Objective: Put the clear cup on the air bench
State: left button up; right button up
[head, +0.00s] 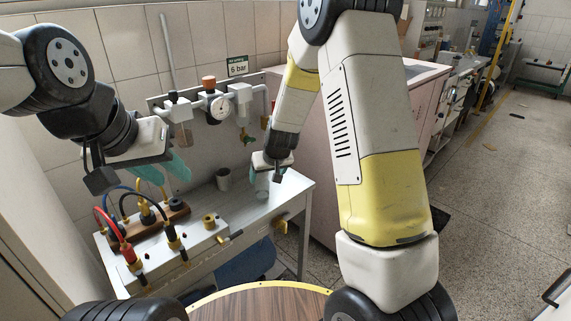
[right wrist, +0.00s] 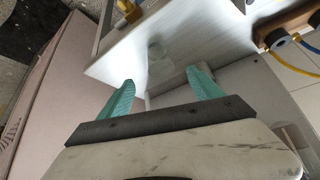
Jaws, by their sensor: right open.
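The clear cup (right wrist: 157,50) is a faint see-through shape standing on the pale top of the air bench (right wrist: 118,62) in the right wrist view. In the head view the bench top (head: 293,187) is at the centre left. My right gripper (right wrist: 158,88) is open, its two teal fingers apart with nothing between them; the cup lies beyond the fingertips. In the head view this gripper (head: 265,178) hangs over the bench's right part and partly hides the cup. My left gripper (head: 163,172) is open and empty above the bench's left part.
A white block with hoses and fittings (head: 165,250) fills the left front. A gauge and valves (head: 219,108) are on the panel behind. A round wooden table (head: 262,303) is in front.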

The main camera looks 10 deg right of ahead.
jog(key=s+d+r+m+y, duration=0.1)
jog(key=s+d+r, duration=0.1)
jog(key=s+r, duration=0.6)
jog(key=s+d+r, duration=0.3)
jog(key=s+r, duration=0.2)
jog(key=r, duration=0.5)
jog(key=s+d+r, duration=0.2)
jog(key=s, duration=0.6)
jog(key=s+d+r+m, duration=0.1)
jog(key=s+d+r, duration=0.2)
jog(key=s, duration=0.6)
jog(key=shift+s+h, duration=0.25)
jog(key=shift+h, duration=0.05)
jog(key=shift+r, duration=0.1)
